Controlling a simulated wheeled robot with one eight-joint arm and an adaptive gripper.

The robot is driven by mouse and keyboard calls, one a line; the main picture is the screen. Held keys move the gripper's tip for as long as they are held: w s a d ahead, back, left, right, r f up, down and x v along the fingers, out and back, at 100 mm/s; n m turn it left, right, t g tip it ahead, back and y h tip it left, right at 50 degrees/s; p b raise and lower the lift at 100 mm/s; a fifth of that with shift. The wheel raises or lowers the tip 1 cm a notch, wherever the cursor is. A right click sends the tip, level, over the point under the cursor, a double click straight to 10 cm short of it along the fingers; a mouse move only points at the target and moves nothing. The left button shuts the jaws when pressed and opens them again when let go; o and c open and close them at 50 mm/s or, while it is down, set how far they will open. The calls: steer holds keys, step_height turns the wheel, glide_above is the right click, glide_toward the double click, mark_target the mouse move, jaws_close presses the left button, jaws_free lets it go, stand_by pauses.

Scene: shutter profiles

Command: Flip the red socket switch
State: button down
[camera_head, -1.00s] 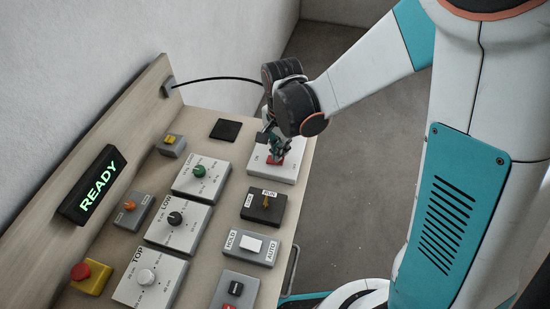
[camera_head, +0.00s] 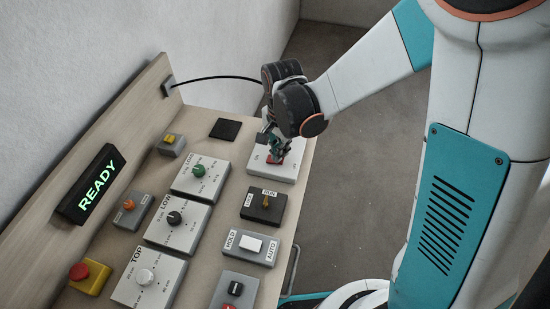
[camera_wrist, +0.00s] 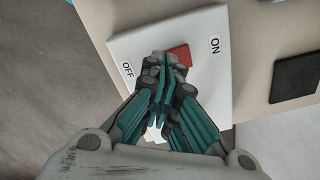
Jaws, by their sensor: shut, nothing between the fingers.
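The red socket switch (camera_wrist: 181,54) is a red rocker on a white box (camera_wrist: 118,47) with ON and OFF labels. In the wrist view my gripper (camera_wrist: 164,62) is shut and empty, with its fingertips at the rocker on the side toward OFF. The fingers hide part of the rocker, and red shows on the ON side. I cannot tell whether they touch it or which way it is tilted. In the head view my gripper (camera_head: 275,156) is low over the white box at the panel's far right end, and the red rocker is mostly covered.
A black square plate (camera_head: 225,129) lies left of the box. A black key switch (camera_head: 264,206), a white rocker (camera_head: 252,244) and dials such as the green knob (camera_head: 199,171) are nearer. A black cable (camera_head: 215,79) runs behind the gripper. The READY display (camera_head: 91,184) stands at left.

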steer(key=shift+f+b, duration=0.65)
steer(key=shift+f, duration=0.15)
stand_by(0.4)
steer(key=shift+r, duration=0.15)
steer(key=shift+r+p, duration=2.4)
steer(key=shift+r, duration=1)
